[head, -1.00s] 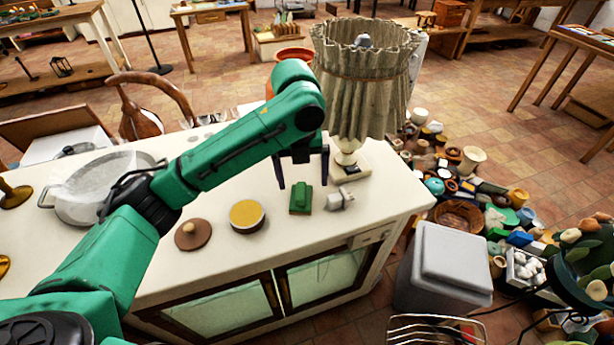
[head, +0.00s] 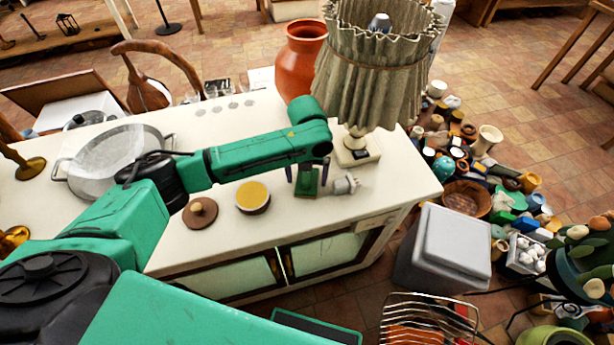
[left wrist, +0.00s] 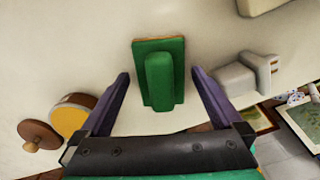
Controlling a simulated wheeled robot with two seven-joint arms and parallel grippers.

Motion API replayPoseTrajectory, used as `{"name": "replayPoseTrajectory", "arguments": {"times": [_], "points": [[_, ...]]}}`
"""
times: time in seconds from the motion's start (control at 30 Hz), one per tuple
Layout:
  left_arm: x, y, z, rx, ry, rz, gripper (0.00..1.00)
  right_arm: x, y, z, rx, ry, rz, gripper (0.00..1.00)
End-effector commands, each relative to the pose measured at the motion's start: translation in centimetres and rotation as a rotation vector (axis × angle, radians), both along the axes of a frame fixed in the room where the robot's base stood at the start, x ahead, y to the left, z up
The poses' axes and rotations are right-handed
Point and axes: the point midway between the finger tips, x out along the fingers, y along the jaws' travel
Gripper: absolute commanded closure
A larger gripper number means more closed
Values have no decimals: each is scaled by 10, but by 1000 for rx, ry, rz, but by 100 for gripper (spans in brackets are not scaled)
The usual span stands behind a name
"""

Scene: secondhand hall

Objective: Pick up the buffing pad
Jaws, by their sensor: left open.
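The buffing pad appears to be the green rectangular block (head: 309,184) with a raised grip, lying on the cream counter (head: 225,230). The left wrist view shows the green pad (left wrist: 160,76) ahead, its thin brownish edge visible at the far side. My left gripper (head: 307,179) is open and empty, pointing down over the pad. In the left wrist view its dark purple fingers (left wrist: 160,78) stand on either side of the pad's grip, with gaps on both sides. My forearm covers part of the counter behind. My right gripper is not in view.
A grey-white fitting (head: 346,184) lies just right of the pad. A yellow-topped round tin (head: 252,196) and a brown knobbed lid (head: 200,212) are to the left. A pleated lamp (head: 372,75) and an orange vase (head: 300,62) stand behind.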

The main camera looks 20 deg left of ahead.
Motion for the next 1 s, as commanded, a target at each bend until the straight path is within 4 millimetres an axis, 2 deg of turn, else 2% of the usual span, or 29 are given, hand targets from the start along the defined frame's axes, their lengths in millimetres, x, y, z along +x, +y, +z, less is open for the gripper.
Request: {"name": "replayPoseTrajectory", "arguments": {"times": [0.17, 0.3, 0.37, 0.4, 0.63, 0.77, 0.87, 1.0], "points": [[0, 0, -1, -1, -1, 0, 0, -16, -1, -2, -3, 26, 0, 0], [0, -1, -1, -1, -1, 0, 54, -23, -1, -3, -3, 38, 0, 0], [0, -1, -1, -1, -1, 0, 76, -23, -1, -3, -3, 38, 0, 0], [0, -1, 0, -2, -1, 0, 83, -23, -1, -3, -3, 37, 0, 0], [0, -1, 1, -2, -1, 0, 83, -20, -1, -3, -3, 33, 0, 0], [1, -1, 9, -4, -2, 1, 83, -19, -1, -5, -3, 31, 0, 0], [1, -1, 23, -3, -5, -1, 83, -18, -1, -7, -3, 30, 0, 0], [2, -1, 56, -4, -7, -1, 83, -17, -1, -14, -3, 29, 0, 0]]}}
